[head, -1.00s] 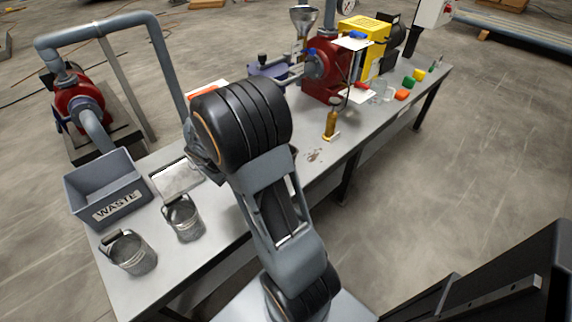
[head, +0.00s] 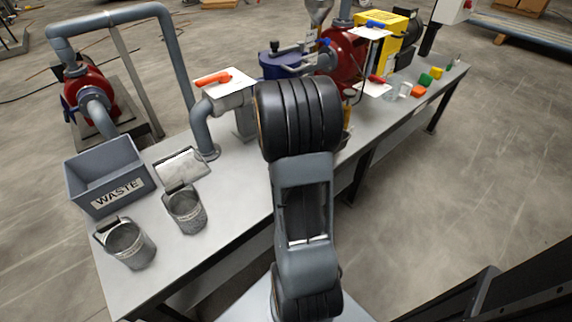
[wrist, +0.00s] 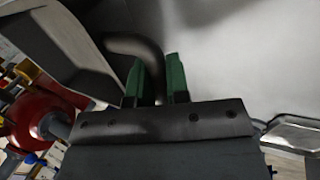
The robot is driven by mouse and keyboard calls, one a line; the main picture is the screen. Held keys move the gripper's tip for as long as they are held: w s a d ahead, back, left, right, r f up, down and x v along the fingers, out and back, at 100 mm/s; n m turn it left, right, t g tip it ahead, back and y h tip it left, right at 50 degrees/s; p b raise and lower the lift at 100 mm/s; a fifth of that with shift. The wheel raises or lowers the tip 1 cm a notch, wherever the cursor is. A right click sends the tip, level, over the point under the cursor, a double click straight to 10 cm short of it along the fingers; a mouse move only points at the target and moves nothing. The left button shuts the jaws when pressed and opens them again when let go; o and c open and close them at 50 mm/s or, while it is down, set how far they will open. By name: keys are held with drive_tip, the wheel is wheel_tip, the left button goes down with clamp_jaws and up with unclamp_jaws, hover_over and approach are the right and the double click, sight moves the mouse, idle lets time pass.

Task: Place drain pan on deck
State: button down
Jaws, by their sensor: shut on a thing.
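In the wrist view, my gripper (wrist: 155,64) has its two green fingers close around a dark curved handle (wrist: 128,44). The handle appears to belong to the drain pan, but the pan's full outline does not show. A broad pale grey surface fills the upper right of that view; I cannot tell whether it is pan or deck. In the head view, my arm hides the gripper and the held thing. The grey bench deck (head: 228,210) runs diagonally below and behind the arm.
A waste bin (head: 120,187), two metal buckets (head: 187,213) (head: 130,247) and a shallow metal tray (head: 183,166) stand on the left of the bench. The front-left middle deck is clear.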

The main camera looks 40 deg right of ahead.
drive_tip(key=w+f, duration=0.1)
drive_tip(key=d+f, duration=0.1)
drive_tip(key=w+f, duration=0.1)
drive_tip(key=f, duration=0.1)
drive_tip(key=shift+w+d+b, duration=0.35)
drive_tip(key=shift+b, duration=0.05)
wheel_tip(320, 180, down, 3)
drive_tip(key=shift+w+f+b, duration=0.1)
drive_tip(key=shift+f+b, duration=0.05)
drive_tip(key=shift+b, duration=0.5)
drive_tip(key=c, duration=1.1)
unclamp_jaws()
